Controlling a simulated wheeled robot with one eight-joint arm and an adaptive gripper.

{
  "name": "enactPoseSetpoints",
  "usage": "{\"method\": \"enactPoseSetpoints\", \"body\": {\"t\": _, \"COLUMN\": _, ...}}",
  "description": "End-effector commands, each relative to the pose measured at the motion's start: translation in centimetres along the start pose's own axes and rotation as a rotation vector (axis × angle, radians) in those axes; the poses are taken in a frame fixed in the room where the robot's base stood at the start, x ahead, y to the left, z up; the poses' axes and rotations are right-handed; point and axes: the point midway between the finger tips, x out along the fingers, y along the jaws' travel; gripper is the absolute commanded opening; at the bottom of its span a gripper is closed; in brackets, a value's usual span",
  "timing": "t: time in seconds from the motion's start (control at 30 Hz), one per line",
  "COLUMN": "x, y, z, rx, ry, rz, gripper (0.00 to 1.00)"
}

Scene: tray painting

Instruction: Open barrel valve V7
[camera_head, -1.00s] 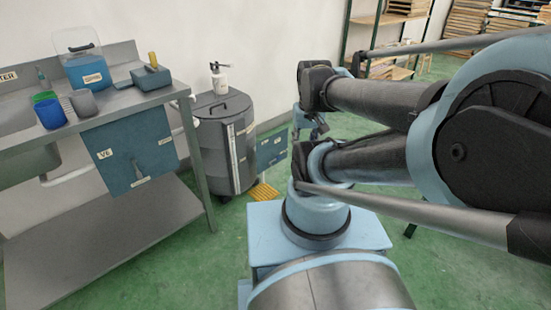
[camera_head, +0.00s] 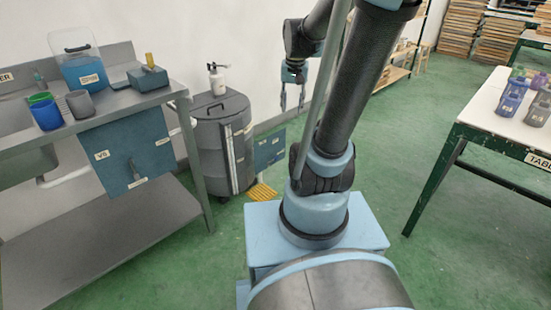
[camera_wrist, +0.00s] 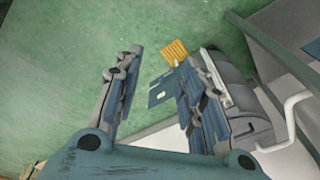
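The grey barrel (camera_head: 208,140) stands against the wall right of the steel bench in the head view. A small blue panel (camera_head: 269,148) with pale marks sits low just right of it; its label is too small to read, so I cannot tell whether it is V7. The panel (camera_wrist: 163,90) and the barrel (camera_wrist: 242,98) also show in the wrist view, the panel partly behind a finger. My gripper (camera_head: 292,107) is open and empty, fingers down, in the air near the wall, above and right of the panel. Its spread fingers (camera_wrist: 158,68) show in the wrist view.
A larger blue valve panel (camera_head: 128,156) with a lever hangs on the bench (camera_head: 95,112) at left. A white bottle (camera_head: 217,80) stands on the barrel. A yellow floor grate (camera_head: 261,192) lies before the small panel. A table (camera_head: 487,112) with bottles stands right. Green floor between is clear.

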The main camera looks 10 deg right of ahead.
Motion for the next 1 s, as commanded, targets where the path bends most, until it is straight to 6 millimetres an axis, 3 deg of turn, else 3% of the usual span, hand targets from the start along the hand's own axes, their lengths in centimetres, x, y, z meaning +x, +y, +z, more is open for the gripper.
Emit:
{"method": "enactPoseSetpoints", "body": {"t": 0.1, "x": 0.4, "y": -0.9, "z": -3.2, "rx": 0.041, "ry": -0.009, "rz": 0.002, "gripper": 0.37}}
{"method": "enactPoseSetpoints", "body": {"t": 0.47, "x": 3.6, "y": -3.2, "z": -12.0, "rx": 0.172, "ry": -0.034, "rz": 0.011, "gripper": 0.37}}
{"method": "enactPoseSetpoints", "body": {"t": 0.77, "x": 8.4, "y": -5.1, "z": -18.8, "rx": 0.282, "ry": -0.053, "rz": 0.021, "gripper": 0.37}}
{"method": "enactPoseSetpoints", "body": {"t": 1.0, "x": 13.6, "y": -6.4, "z": -23.7, "rx": 0.369, "ry": -0.069, "rz": 0.031, "gripper": 0.37}}
